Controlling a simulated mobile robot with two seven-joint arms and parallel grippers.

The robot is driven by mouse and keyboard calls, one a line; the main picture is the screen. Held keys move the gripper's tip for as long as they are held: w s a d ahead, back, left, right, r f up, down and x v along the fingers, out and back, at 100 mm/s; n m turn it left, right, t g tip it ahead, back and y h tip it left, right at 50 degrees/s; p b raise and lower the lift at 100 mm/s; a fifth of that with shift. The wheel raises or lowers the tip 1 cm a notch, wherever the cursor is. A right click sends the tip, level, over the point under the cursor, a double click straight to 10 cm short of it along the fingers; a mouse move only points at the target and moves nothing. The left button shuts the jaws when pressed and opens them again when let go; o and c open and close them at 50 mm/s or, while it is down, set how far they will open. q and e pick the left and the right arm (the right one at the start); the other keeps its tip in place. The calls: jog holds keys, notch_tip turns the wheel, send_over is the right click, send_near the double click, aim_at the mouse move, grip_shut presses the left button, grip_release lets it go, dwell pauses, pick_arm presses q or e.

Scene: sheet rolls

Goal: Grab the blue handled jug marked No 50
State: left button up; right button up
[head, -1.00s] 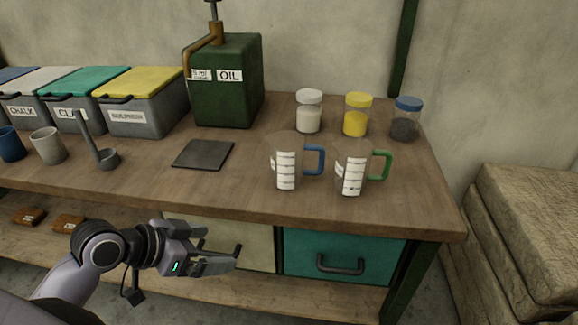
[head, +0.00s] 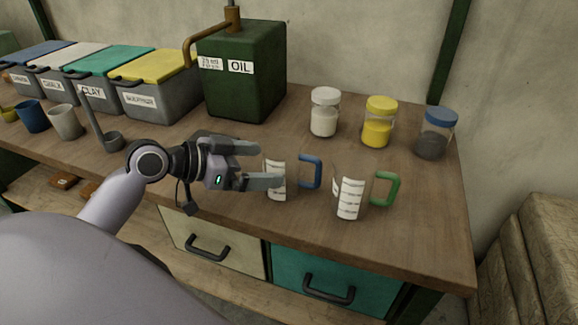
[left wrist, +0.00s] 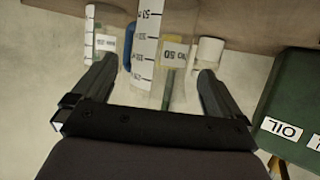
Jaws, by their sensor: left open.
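The clear jug with a blue handle (head: 311,172) stands upright on the bench, a white scale strip on its side. In the left wrist view this jug (left wrist: 147,50) fills the space between the fingers, with a label reading No 50 on it. My left gripper (head: 268,165) is open at the jug's left side, one finger covering part of it in the head view. In the left wrist view the open fingers (left wrist: 157,72) lie on either side of the jug; contact cannot be told. A similar jug with a green handle (head: 385,189) stands to the right. My right gripper is not in view.
Jars with white (head: 325,95), yellow (head: 381,106) and blue (head: 440,117) lids stand behind the jugs. A green oil container (head: 243,85) stands behind my gripper. Lidded bins and cups are at the left. The bench (head: 425,240) is bare in front of the green-handled jug.

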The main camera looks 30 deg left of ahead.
aim_at(282, 165)
pick_arm(q)
jog(key=shift+x, duration=2.95)
jog(key=c, duration=1)
